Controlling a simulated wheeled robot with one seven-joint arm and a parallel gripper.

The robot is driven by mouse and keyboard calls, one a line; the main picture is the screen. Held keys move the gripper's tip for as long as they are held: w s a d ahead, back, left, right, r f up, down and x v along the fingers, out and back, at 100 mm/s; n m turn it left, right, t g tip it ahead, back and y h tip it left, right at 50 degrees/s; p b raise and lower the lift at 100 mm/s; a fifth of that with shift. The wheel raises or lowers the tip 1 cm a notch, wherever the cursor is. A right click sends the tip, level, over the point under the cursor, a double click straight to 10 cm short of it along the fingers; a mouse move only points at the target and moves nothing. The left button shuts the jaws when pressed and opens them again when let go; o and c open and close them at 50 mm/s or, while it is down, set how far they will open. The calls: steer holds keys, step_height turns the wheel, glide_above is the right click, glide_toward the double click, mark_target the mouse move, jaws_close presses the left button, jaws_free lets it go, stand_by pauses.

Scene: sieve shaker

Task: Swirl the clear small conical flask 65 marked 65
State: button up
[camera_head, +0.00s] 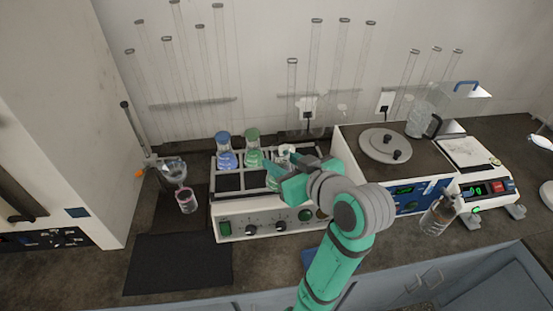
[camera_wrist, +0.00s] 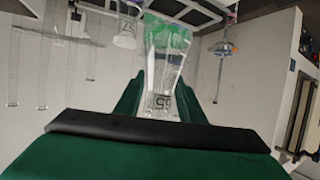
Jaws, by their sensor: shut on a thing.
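The clear conical flask marked 65 (camera_wrist: 165,70) is between my gripper's two green fingers (camera_wrist: 160,98) in the wrist view. The picture there is inverted, with the mark upside down near the fingers. Green shows at the flask's far end; I cannot tell whether it is inside or seen through the glass. In the head view my gripper (camera_head: 274,176) is shut at the front right of the shaker's rack (camera_head: 229,182), and my arm hides much of this area. Whether the flask's base touches the rack is hidden.
A blue flask (camera_head: 226,158) and a green flask (camera_head: 253,154) stand in the rack's back row. A dark mat (camera_head: 178,264) lies bare in front.

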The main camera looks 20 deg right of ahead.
mark_target(283, 164)
steer(key=shift+s+r, duration=0.2)
steer(key=shift+s, duration=0.15)
steer(key=shift+d+r, duration=0.1)
steer(key=shift+r, duration=0.2)
steer(key=shift+s+r, duration=0.2)
steer(key=shift+r, duration=2)
steer(key=shift+w, duration=0.15)
